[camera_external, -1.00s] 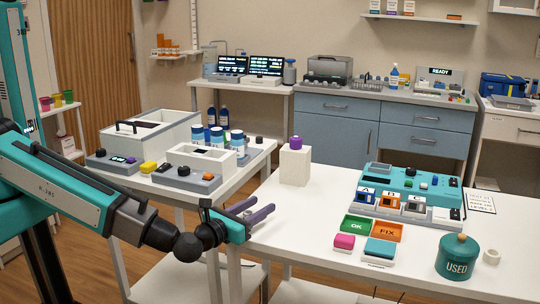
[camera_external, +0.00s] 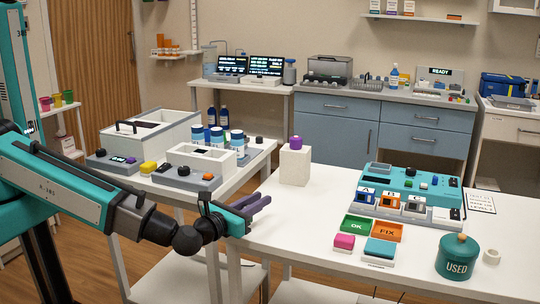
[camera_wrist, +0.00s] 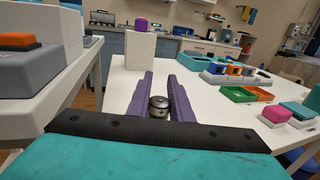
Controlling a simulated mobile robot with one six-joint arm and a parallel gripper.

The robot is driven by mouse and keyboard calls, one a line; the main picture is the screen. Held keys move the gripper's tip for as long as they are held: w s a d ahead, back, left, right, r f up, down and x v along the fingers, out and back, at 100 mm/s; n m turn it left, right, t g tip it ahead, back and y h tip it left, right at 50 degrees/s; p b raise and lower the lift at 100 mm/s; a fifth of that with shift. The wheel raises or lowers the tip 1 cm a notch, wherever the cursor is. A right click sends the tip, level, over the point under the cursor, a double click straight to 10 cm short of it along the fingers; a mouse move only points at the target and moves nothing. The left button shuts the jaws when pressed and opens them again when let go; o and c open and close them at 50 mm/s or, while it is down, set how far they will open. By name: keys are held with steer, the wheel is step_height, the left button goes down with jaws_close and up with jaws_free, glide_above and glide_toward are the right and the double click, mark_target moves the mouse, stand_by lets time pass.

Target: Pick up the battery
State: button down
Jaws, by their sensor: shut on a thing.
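The battery (camera_wrist: 159,106) is a small cylinder with a silvery top and a plus mark. In the wrist view it stands upright between the two purple fingers of my gripper (camera_wrist: 161,95), near their base. The fingers are shut on it. In the external view my gripper (camera_external: 254,204) is at the left edge of the white table (camera_external: 310,235). The battery cannot be made out there. Whether it touches any surface below is hidden.
A white block with a purple cap (camera_external: 295,165) stands beyond my fingers. A teal device (camera_external: 410,185), green OK tray (camera_external: 356,225), orange FIX tray (camera_external: 387,232) and USED canister (camera_external: 457,257) are at right. A side table (camera_external: 140,178) with boxes is at left.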

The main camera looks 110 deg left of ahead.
step_height(320, 180, up, 8)
steer(key=b, duration=0.1)
stand_by(0.4)
steer(key=shift+r, duration=0.1)
stand_by(0.6)
